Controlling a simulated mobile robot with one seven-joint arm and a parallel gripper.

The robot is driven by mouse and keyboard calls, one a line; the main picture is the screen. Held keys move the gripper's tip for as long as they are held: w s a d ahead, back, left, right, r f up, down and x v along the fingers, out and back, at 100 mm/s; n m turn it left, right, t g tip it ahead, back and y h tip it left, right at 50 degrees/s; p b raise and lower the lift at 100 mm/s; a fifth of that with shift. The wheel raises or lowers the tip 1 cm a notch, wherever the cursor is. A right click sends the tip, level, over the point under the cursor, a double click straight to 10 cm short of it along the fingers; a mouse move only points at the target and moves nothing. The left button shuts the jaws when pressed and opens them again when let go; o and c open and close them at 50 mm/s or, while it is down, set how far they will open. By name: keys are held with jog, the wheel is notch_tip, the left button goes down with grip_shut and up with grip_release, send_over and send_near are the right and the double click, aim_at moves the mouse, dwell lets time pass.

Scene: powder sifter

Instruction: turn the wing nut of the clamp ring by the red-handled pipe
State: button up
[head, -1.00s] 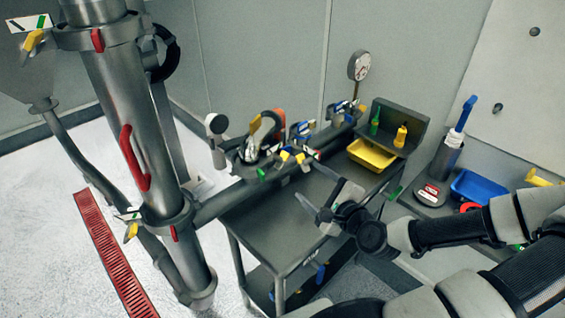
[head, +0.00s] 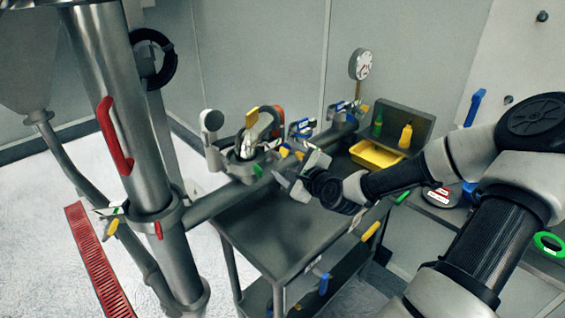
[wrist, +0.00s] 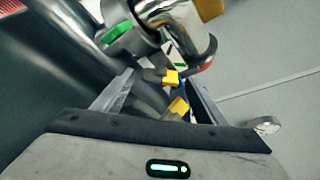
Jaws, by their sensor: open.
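The pipe with the red handle (head: 114,136) stands upright at the left in the head view. A steel clamp ring (head: 168,219) circles it below the handle. A yellow piece (head: 111,227), which looks like its wing nut, hangs at the ring's left side under a white and green tag; a small red tab (head: 158,230) is at its front. My gripper (head: 297,172) is open and empty, well right of this ring, beside the horizontal pipe's fittings. In the wrist view my open gripper (wrist: 160,95) has yellow tabs (wrist: 171,78) of another fitting between and beyond its fingers. The red-handled pipe's ring is not recognisable there.
A horizontal pipe (head: 214,200) runs from the ring over a dark cart (head: 285,235). On it are a fitting with a yellow lever (head: 252,115), a green tab (wrist: 118,31) and blue clamps (head: 301,128). A yellow tray (head: 375,154) stands behind.

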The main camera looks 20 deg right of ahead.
aim_at(278, 156)
jog(key=shift+x, duration=1.4)
jog(key=shift+c, duration=0.5)
jog(key=c, duration=1)
jog(key=shift+o, duration=0.2)
